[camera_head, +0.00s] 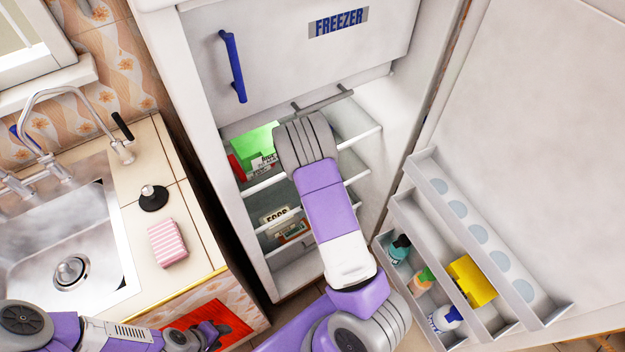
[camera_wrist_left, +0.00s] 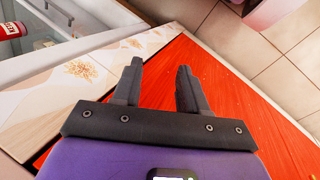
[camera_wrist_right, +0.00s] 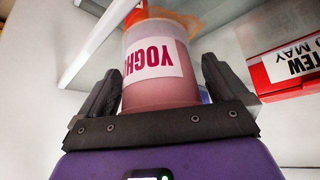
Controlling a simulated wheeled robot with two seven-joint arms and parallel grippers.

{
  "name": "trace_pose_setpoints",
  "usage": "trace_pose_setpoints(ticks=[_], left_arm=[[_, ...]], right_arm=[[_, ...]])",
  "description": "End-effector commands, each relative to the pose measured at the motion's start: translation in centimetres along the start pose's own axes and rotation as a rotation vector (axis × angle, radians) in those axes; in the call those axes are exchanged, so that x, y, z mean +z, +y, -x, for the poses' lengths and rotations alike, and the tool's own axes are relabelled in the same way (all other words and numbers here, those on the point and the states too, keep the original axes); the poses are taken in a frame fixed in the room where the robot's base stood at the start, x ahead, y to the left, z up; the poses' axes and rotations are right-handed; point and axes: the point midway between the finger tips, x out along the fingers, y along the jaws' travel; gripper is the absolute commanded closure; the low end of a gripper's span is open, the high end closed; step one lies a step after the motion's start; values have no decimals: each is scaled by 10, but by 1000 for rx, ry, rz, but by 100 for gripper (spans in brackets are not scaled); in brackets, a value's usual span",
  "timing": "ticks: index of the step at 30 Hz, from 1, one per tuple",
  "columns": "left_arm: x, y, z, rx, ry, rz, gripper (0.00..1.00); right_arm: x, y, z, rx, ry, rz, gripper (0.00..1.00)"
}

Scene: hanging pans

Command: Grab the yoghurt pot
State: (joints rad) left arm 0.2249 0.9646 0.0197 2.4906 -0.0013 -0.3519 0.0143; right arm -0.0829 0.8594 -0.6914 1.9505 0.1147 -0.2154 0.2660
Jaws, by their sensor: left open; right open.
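The yoghurt pot (camera_wrist_right: 152,62), pink with a white label reading "YOGH" upside down, shows in the right wrist view. It sits between the two fingers of my right gripper (camera_wrist_right: 160,76), which is open with a finger on either side. Small gaps seem to show beside the pot; I cannot tell whether it touches the palm. In the head view my right arm reaches into the open fridge and hides its gripper and the pot. My left gripper (camera_wrist_left: 158,66) is open and empty, over a red panel below the counter; in the head view it is at lower left (camera_head: 218,333).
The fridge shelves (camera_head: 352,140) hold a green item (camera_head: 254,140) and an egg box (camera_head: 276,214). A red box (camera_wrist_right: 285,75) stands right of the pot. The open fridge door (camera_head: 545,308) carries bottles and a yellow item (camera_head: 471,281). The sink counter (camera_head: 160,225) is at left.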

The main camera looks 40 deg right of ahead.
Motion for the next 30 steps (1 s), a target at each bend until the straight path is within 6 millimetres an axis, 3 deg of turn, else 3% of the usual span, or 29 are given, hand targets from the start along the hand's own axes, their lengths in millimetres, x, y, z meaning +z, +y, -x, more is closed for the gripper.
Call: trace_pose_setpoints(ticks=[2, 13, 23, 30], left_arm=[[0, 0, 0, 0, 0, 0, 57], [0, 0, 0, 0, 0, 0, 57], [0, 1, 2, 0, 0, 0, 57], [0, 4, 12, 0, 0, 0, 57]], right_arm=[[0, 0, 0, 0, 0, 0, 0], [0, 0, 1, 0, 0, 0, 55], [0, 0, 5, -1, 1, 0, 57], [8, -1, 32, -2, 0, 1, 57]])
